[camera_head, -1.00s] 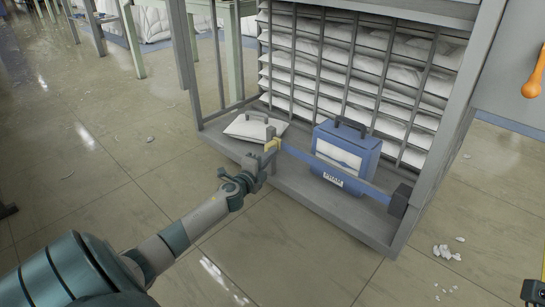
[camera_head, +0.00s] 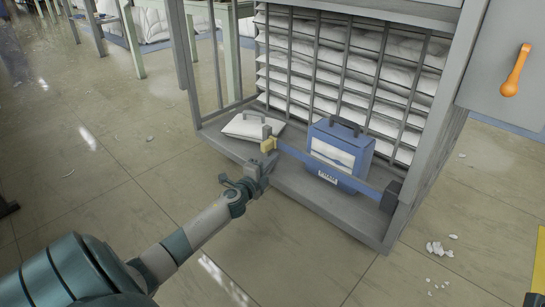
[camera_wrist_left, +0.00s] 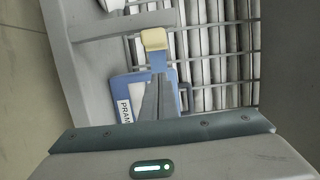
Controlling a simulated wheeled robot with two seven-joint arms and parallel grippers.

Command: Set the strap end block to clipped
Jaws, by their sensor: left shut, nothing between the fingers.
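The strap end block (camera_head: 267,145) is pale yellow and sits at the left end of a blue strap (camera_head: 340,178). The strap crosses in front of a blue case (camera_head: 340,149) to a dark block (camera_head: 391,196) on the right post. A small grey upright piece (camera_head: 266,131) stands right at the end block; whether they are joined I cannot tell. My left gripper (camera_head: 269,162) is shut and empty, just in front of the end block. In the left wrist view the shut fingers (camera_wrist_left: 158,85) point at the yellow block (camera_wrist_left: 154,39), with a small gap between. My right gripper is not in view.
Grey bars with stacked white bundles (camera_head: 350,60) stand behind. An orange handle (camera_head: 516,72) is at upper right. The floor in front is open, with white scraps (camera_head: 439,248).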

